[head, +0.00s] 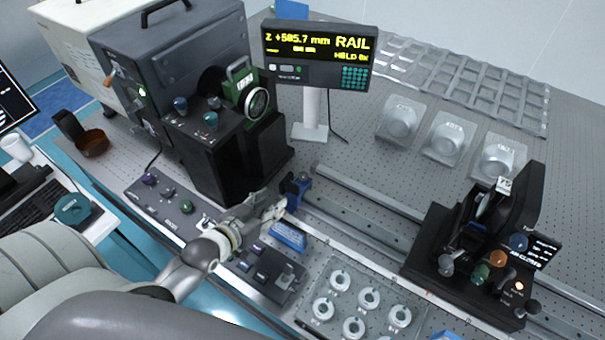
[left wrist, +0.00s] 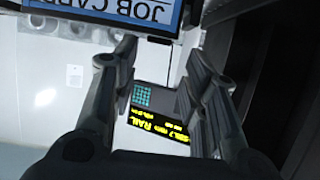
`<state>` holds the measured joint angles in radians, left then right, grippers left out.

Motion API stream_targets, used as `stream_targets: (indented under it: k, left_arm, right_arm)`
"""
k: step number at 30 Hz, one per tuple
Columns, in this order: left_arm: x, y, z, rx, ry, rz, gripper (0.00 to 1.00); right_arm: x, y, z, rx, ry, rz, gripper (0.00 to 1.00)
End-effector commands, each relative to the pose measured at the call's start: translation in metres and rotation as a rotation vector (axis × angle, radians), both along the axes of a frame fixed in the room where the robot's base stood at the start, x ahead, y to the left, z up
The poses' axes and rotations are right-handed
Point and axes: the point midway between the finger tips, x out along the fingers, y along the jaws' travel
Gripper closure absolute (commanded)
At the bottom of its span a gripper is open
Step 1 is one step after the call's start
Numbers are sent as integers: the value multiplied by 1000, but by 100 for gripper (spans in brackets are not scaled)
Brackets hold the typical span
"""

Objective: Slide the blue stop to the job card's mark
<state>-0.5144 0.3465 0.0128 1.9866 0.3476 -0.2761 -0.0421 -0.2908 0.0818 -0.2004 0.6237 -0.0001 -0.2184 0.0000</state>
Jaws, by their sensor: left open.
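The blue job card (head: 289,236) is in front of the gripper. It also shows upside down at the top of the left wrist view (left wrist: 110,10); its mark is unreadable. My right gripper is not in view.
A black carriage (head: 465,265) with knobs stands across the rail at right. A dark instrument (head: 220,130) stands behind the gripper. A tray of white rings (head: 355,300) lies in front of the rail.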

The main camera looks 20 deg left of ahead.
Motion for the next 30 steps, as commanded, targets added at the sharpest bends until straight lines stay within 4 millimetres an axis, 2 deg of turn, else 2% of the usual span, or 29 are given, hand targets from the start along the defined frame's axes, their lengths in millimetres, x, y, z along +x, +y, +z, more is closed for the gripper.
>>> stream_targets:
  k: [8, 16, 24, 30]
  left_arm:
    - [7, -1, -2, -1, -1, 0, 59]
    - [45, -6, -17, -1, -1, 1, 59]
    - [83, -12, -34, -1, 0, 0, 59]
    - [96, -14, -40, -1, 0, -1, 59]
  right_arm:
    - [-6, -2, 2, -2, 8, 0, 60]
    - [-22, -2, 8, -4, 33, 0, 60]
    - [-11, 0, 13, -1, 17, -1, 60]
    - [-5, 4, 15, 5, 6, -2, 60]
